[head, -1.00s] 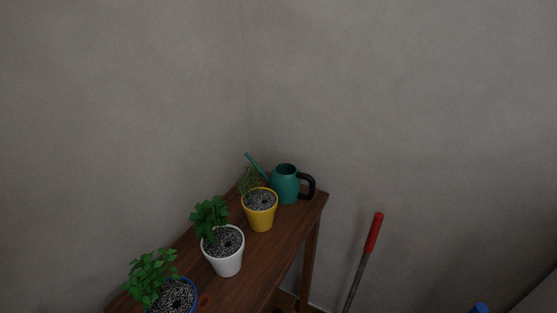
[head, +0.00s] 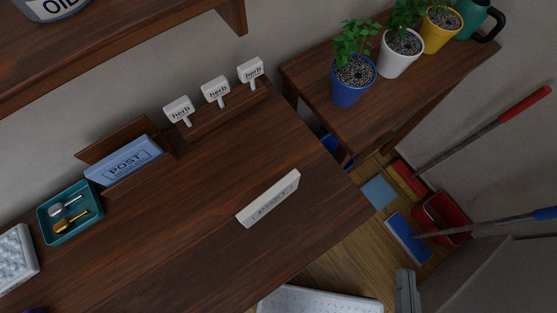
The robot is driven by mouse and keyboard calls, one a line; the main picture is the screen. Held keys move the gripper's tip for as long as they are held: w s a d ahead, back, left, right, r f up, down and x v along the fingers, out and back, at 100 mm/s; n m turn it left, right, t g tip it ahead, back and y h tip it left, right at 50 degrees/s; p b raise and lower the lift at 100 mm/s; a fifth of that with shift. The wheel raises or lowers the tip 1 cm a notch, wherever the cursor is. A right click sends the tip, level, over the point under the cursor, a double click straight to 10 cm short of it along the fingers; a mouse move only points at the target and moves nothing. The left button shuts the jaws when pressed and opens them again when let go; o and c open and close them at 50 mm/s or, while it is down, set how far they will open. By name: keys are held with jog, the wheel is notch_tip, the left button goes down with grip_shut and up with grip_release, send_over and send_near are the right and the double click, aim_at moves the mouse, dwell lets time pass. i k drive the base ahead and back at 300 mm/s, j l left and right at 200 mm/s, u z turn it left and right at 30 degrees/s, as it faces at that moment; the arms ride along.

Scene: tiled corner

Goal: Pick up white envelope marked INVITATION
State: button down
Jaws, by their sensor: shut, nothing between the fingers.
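No envelope that I can read as marked INVITATION shows. A white, flat, block-like piece (head: 268,199) stands on the dark wooden table (head: 225,240), right of its middle. Its front carries a framed dark marking too faint to read, so I cannot tell whether it is the envelope. A blue holder marked POST (head: 124,161) stands at the table's back left, before a brown wooden panel. I cannot make out an envelope in it.
A teal tray (head: 52,233) with small utensils and a white textured item (head: 14,258) are at left. Several white herb markers (head: 216,91) line the back. A plant bench (head: 395,90) stands upper right; long-handled tools (head: 482,133) lean at right. The table's front middle is clear.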

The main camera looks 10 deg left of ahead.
aim_at(252, 214)
jog(key=l+u, duration=0.1)
jog(key=u, duration=0.25)
jog(key=k+u, duration=0.15)
jog(key=u, duration=0.25)
jog(key=k+l+u, duration=0.1)
jog(key=u, duration=0.25)
jog(key=k+l+u, duration=0.1)
jog(key=k, duration=0.5)
jog(key=k+z, duration=0.55)
jog(key=z, duration=0.15)
